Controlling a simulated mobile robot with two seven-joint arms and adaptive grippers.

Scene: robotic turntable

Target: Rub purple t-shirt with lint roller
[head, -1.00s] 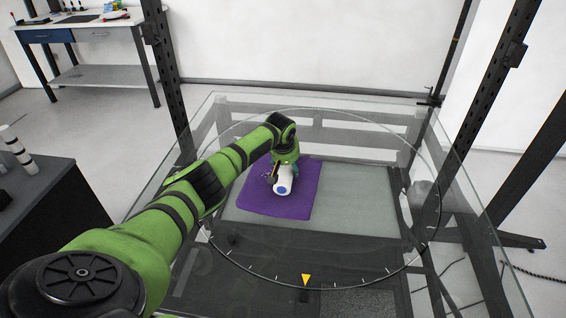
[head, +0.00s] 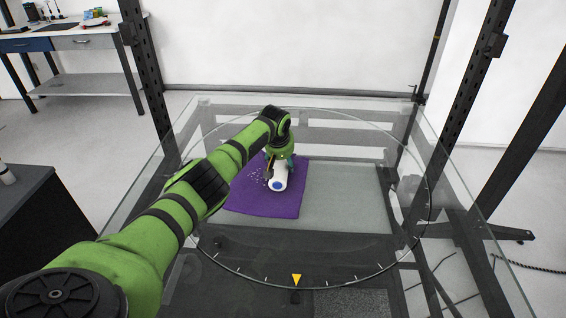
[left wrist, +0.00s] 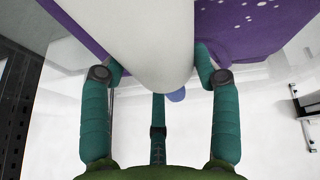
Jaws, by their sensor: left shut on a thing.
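The purple t-shirt (head: 262,205) lies folded flat on the turntable (head: 345,205). White specks show on it to the left of the roller. The lint roller (head: 279,177), a white cylinder with a blue end, is over the t-shirt in the head view. My left gripper (head: 277,165) is shut on it. I cannot tell whether the roller touches the cloth. My right gripper is not in view.
The turntable has a glass top with a circular scale and a yellow pointer (head: 296,279). Dark upright posts (head: 150,75) stand around it. A dark cabinet (head: 40,225) is at the left and a workbench (head: 70,45) at the back left. The right side of the turntable is clear.

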